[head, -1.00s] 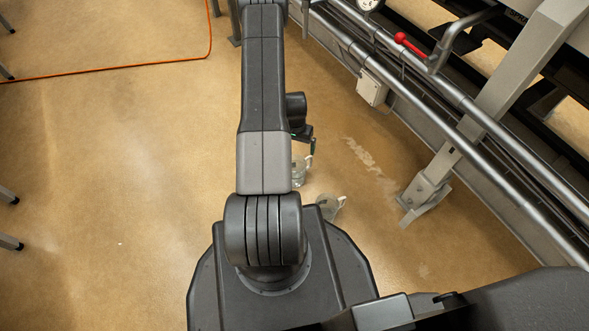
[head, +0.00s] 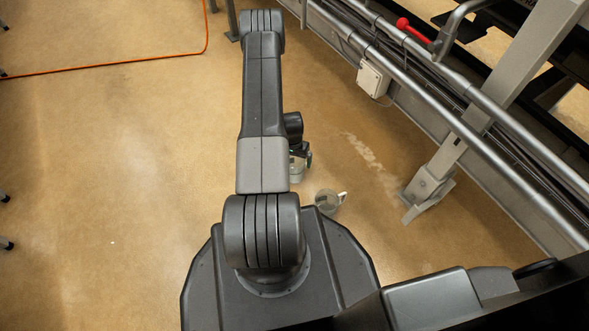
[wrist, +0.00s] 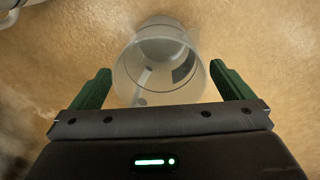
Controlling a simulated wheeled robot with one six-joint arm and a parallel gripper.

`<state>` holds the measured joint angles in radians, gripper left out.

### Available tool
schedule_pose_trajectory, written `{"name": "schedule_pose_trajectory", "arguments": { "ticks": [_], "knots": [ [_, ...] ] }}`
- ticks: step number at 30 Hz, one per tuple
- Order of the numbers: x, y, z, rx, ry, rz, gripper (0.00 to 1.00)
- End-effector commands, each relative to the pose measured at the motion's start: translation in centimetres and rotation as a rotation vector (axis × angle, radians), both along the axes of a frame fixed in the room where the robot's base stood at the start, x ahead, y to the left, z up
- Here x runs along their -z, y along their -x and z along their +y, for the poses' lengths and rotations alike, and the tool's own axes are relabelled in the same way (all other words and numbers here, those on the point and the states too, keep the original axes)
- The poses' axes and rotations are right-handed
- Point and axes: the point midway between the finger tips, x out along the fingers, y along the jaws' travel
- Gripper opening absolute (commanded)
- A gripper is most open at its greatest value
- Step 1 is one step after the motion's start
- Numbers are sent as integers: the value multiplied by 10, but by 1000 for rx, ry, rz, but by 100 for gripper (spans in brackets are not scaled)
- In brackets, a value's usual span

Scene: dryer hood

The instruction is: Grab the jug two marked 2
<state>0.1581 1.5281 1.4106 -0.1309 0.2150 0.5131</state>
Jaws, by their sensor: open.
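Two clear jugs stand on the floor in the head view. One jug (head: 297,170) is partly hidden behind my arm, right by my gripper (head: 302,151). The other jug (head: 328,203), with a pale handle, is nearer my base, to the right. In the wrist view a clear round jug (wrist: 160,55) lies ahead, between the two green fingers of my gripper (wrist: 160,70). The fingers are spread wide and nothing is clamped. A dark patch shows on the jug's wall, but I cannot read a number on either jug.
A pale rounded piece (wrist: 12,8) shows at the top left corner of the wrist view. Steel rails (head: 440,108) and a grey post foot (head: 428,190) stand on the right. An orange cable (head: 110,65) lies at the upper left. The left floor is mostly clear.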

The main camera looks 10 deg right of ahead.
Motion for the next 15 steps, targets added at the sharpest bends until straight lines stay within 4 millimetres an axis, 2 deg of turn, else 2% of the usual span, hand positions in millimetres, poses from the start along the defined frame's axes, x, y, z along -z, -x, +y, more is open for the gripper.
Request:
{"name": "schedule_pose_trajectory", "arguments": {
  "ticks": [1, 3, 10, 15],
  "knots": [
    [11, 1, 0, 1, 0, 2, 100],
    [16, 1, -1, 1, -1, 1, 100],
    [15, 1, -1, 0, 0, 0, 98],
    [15, 1, -1, 0, -1, 1, 65]
  ]
}}
